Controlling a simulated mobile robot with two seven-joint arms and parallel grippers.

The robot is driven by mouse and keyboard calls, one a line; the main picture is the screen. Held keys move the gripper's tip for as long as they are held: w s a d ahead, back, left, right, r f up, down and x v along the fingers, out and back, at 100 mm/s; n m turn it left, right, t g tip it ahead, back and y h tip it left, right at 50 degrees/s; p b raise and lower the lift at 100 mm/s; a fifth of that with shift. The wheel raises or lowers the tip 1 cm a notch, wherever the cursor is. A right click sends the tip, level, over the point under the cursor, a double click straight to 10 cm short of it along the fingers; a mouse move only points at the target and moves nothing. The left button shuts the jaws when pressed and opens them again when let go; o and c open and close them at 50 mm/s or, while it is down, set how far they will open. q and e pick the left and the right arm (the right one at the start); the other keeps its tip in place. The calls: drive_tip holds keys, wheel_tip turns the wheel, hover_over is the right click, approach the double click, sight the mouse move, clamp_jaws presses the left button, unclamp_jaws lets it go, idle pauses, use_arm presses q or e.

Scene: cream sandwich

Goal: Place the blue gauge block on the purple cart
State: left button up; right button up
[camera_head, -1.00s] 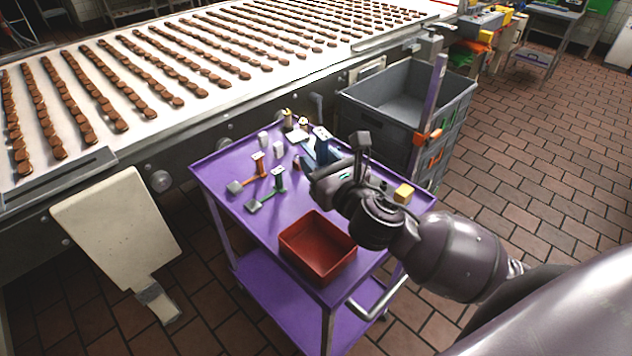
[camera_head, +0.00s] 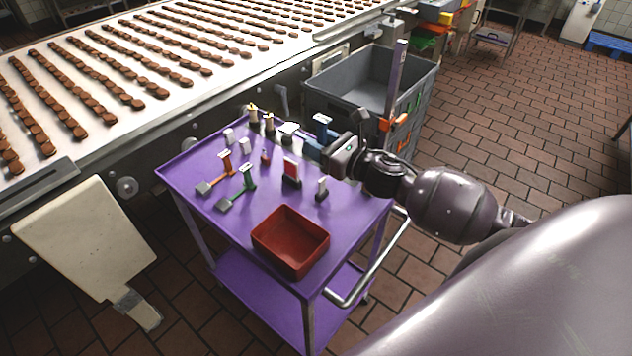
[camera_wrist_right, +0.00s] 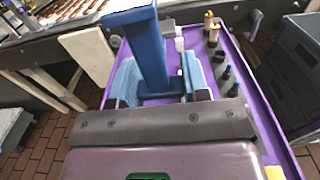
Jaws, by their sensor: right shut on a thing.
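The purple cart (camera_head: 205,180) stands beside the conveyor, with several small tools on its top. My right gripper (camera_head: 326,150) reaches in from the right over the cart's far right part. It is shut on the blue gauge block (camera_head: 322,122), a blue upright post whose lower part is partly hidden by the gripper. In the right wrist view the blue gauge block (camera_wrist_right: 148,52) stands between the fingers, with the purple cart (camera_wrist_right: 236,55) behind it. I cannot tell whether the block touches the cart top. My left gripper is not in view.
A red tray (camera_head: 283,258) sits at the cart's near end. A green gauge (camera_head: 247,180), an orange gauge (camera_head: 226,163) and a red-faced block (camera_head: 291,172) stand on the top. A grey crate (camera_head: 345,85) is behind the cart. Bare purple surface lies between the gauges and the tray.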

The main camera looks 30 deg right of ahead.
wheel_tip(320, 180, down, 12)
drive_tip(key=b, duration=0.1)
drive_tip(key=shift+r, duration=0.2)
idle(0.3)
drive_tip(key=shift+f+b, duration=0.35)
drive_tip(key=shift+b, duration=0.2)
drive_tip(key=o, duration=0.6)
drive_tip(key=shift+f, duration=0.1)
drive_tip(key=o, duration=0.4)
drive_tip(key=shift+o, duration=0.2)
